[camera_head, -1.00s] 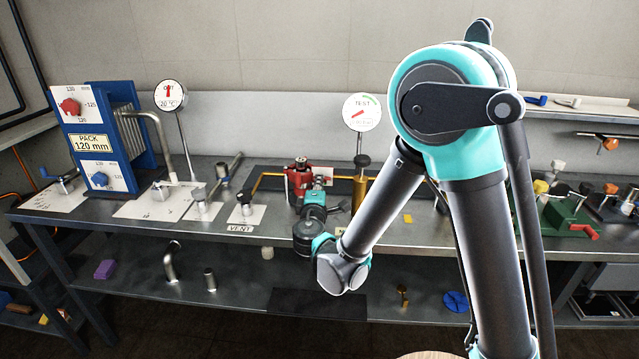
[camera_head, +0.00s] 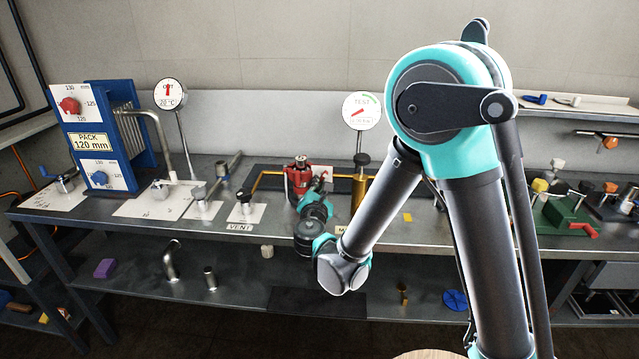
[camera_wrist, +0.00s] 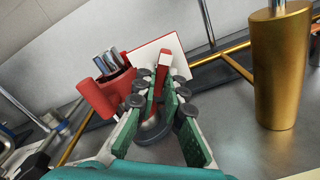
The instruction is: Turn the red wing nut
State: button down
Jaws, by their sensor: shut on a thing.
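The red wing nut (camera_wrist: 162,68) shows in the wrist view as a narrow red bar standing up between my fingertips. A grey rounded base (camera_wrist: 153,128) lies below it, partly hidden by the fingers. My gripper (camera_wrist: 163,92) is shut on this red bar, with green pads on both sides. A red clamp-like body (camera_wrist: 118,84) with bright metal studs and a thick red handle stands just left of it. In the head view, my gripper (camera_head: 318,192) is beside the red body (camera_head: 298,176), and the wing nut is largely hidden there.
A gold cylinder (camera_wrist: 280,70) stands close on the right; it also shows in the head view (camera_head: 359,190). A brass pipe (camera_head: 268,177) runs behind. The blue plate pack (camera_head: 130,120) with red and blue knobs stands left.

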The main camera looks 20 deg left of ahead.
jog(key=n, duration=0.5)
jog(key=shift+d+f, duration=0.1)
jog(key=shift+n, duration=0.3)
dwell(0.4)
jog(key=c, duration=1.6)
grip_release()
jog(key=v, duration=1.2)
